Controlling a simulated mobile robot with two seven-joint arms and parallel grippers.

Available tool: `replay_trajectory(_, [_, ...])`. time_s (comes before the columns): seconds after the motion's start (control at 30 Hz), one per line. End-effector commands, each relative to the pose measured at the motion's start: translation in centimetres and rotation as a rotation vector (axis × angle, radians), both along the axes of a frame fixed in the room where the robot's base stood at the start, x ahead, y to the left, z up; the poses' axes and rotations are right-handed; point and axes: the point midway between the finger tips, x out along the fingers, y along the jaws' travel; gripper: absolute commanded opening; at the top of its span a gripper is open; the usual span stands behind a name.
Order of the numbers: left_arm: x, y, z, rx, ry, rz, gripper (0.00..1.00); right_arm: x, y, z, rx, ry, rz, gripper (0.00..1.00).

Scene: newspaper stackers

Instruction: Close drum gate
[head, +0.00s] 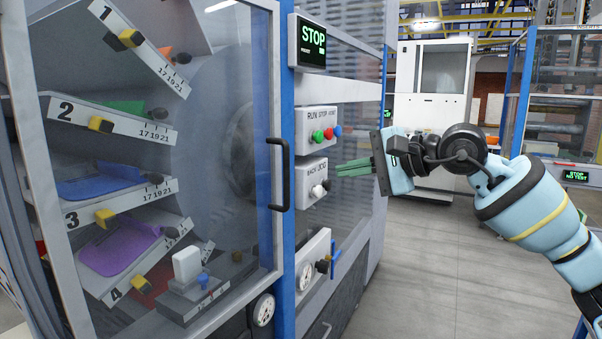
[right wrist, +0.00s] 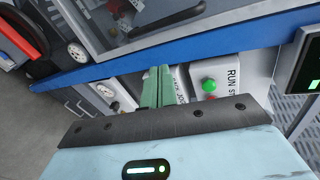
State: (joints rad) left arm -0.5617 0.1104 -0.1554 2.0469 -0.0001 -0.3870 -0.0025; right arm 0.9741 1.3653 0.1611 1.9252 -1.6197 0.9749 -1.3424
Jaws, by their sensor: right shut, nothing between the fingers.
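The drum gate (head: 276,240) is a clear panel in a grey frame, with a black upright handle (head: 278,175) near its right edge. It stands in front of the numbered drum pockets, beside the blue post; I cannot tell whether it is fully shut. My right gripper (head: 340,168) has green fingers, shut and empty. They point left towards the jog box, right of the handle and apart from it. In the right wrist view the fingers (right wrist: 156,85) point at the blue post, with the dark handle (right wrist: 166,20) beyond. My left gripper is not in view.
A STOP display (head: 311,43), a run/stop button box (head: 317,128) and a jog box (head: 311,181) project beside the blue post (head: 287,90). A gauge box (head: 313,262) with a valve is below. Grey floor (head: 430,270) is open on the right. A white cabinet (head: 430,110) stands behind.

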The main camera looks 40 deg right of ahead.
Motion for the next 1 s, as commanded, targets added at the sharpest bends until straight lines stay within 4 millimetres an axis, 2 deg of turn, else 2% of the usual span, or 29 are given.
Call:
replay_trajectory(0.13, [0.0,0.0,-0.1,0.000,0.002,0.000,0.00,-0.8,1.5,0.3,-0.126,-0.050,0.034,0.00])
replay_trajectory(0.47, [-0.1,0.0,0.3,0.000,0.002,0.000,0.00,-0.5,1.7,0.4,-0.136,-0.058,0.038,0.00])
replay_trajectory(0.73, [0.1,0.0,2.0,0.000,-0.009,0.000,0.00,1.4,2.5,0.1,-0.134,-0.061,0.040,0.00])
replay_trajectory(1.0, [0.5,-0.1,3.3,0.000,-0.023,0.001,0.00,5.2,3.7,-1.2,-0.130,-0.061,0.040,0.00])
